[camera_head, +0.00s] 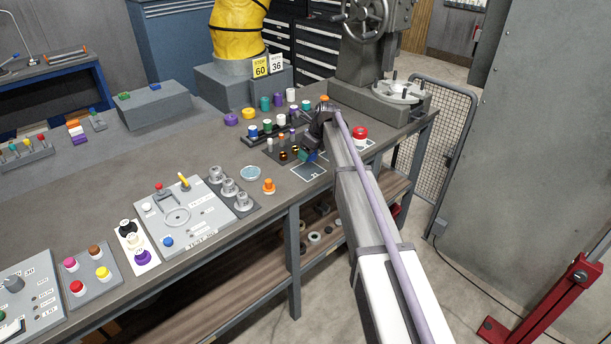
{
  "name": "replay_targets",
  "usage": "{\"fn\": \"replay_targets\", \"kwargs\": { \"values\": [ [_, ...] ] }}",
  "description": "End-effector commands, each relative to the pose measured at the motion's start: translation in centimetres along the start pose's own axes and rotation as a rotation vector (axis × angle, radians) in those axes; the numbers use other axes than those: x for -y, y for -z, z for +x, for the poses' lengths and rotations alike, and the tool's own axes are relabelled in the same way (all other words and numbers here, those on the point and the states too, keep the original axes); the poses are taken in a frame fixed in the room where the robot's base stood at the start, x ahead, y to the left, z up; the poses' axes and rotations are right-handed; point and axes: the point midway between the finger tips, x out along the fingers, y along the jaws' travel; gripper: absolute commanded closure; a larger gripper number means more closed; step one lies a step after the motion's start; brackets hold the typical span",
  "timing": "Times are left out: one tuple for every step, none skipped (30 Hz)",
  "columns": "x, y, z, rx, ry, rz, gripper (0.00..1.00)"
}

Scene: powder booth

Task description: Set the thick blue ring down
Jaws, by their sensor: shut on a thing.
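My arm reaches from the lower right over the workbench (215,160), with its wrist bent down. My gripper (307,152) is at its end, low over the bench near the right front edge. I cannot tell whether the ring touches the bench.
Left of the gripper is a dark rack with several coloured pieces (268,132). A red round piece (360,132) stands to the right. A drill press (366,60) stands behind.

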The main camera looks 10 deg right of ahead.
Motion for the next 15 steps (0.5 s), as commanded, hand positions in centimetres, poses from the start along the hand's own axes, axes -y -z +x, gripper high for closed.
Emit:
{"fn": "replay_targets", "kwargs": {
  "values": [
    [0.0, 0.8, 2.0, 0.000, 0.000, 0.000, 0.70],
    [0.0, 0.9, 2.1, 0.000, 0.000, 0.000, 0.70],
    [0.0, 0.8, 2.1, 0.000, 0.000, 0.000, 0.70],
    [0.0, 0.8, 1.9, 0.000, 0.000, 0.000, 0.70],
    [0.0, 0.7, 1.9, 0.000, 0.000, 0.000, 0.70],
    [0.0, 0.8, 2.1, 0.000, 0.000, 0.000, 0.70],
    [0.0, 1.0, 2.6, 0.000, 0.000, 0.000, 0.70],
    [0.0, 1.3, 3.2, 0.000, 0.000, 0.000, 0.70],
    [0.0, 1.6, 4.0, 0.000, 0.000, 0.000, 0.70],
    [0.0, 1.9, 4.7, 0.000, 0.000, 0.000, 0.70],
    [0.0, 2.1, 5.2, 0.000, 0.000, 0.000, 0.70],
    [0.0, 2.3, 5.5, 0.000, 0.000, 0.000, 0.70],
    [0.0, 2.3, 5.6, 0.000, 0.000, 0.000, 0.70],
    [0.0, 2.2, 5.4, 0.000, 0.000, 0.000, 0.70],
    [0.0, 2.1, 5.2, 0.000, 0.000, 0.000, 0.75]
  ]
}}
